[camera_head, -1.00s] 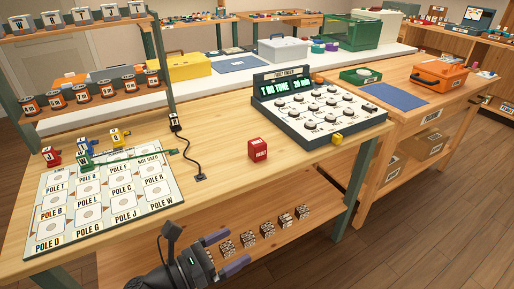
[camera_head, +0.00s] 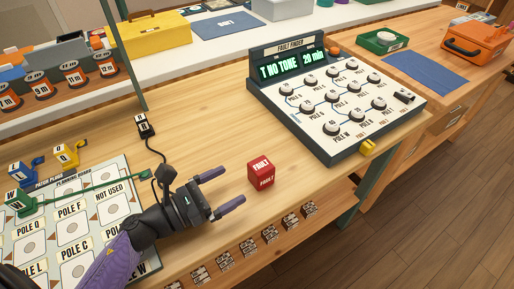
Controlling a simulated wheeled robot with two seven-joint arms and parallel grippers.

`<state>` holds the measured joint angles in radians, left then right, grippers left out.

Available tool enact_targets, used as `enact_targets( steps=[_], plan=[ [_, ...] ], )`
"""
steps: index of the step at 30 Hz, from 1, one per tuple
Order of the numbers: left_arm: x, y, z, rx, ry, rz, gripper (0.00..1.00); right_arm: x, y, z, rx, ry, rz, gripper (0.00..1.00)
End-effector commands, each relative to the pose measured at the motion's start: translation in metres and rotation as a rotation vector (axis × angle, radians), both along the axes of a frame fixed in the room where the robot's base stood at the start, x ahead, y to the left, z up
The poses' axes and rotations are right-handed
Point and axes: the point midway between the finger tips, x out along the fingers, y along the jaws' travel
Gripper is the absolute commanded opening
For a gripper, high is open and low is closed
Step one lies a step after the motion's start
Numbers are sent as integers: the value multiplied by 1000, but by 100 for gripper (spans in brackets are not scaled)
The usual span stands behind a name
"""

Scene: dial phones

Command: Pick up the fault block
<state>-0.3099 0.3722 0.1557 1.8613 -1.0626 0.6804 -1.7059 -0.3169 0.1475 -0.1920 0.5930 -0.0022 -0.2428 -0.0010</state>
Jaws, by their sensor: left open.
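The fault block (camera_head: 261,175) is a small red cube with white "FAULT" lettering, standing on the wooden workbench (camera_head: 215,150) near its front edge. My left gripper (camera_head: 228,188) comes in from the lower left with its two purple-tipped fingers apart and nothing between them. It is a short way left of the fault block, and its fingers point toward the block without touching it. My right gripper is not in view.
The fault finder panel (camera_head: 340,105) with knobs stands to the right behind the block. A planning board (camera_head: 110,225) lies at the left with coloured plugs. A black corded plug (camera_head: 144,124) lies behind my gripper. Several small labelled blocks (camera_head: 249,246) sit below the front edge.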

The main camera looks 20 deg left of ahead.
Motion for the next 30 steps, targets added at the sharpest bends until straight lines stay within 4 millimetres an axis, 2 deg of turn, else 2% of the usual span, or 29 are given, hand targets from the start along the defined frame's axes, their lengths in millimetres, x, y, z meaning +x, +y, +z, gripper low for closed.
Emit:
enact_targets(
  steps=[3,18,26,30],
  plan=[
    [4,-3,0,-2,-1,-1,100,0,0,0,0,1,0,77],
    [75,-58,3,-3,-2,0,100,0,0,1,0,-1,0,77],
    [79,-61,2,-1,1,0,100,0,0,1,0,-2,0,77],
    [79,-61,2,-1,1,0,70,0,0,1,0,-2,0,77]
  ],
)
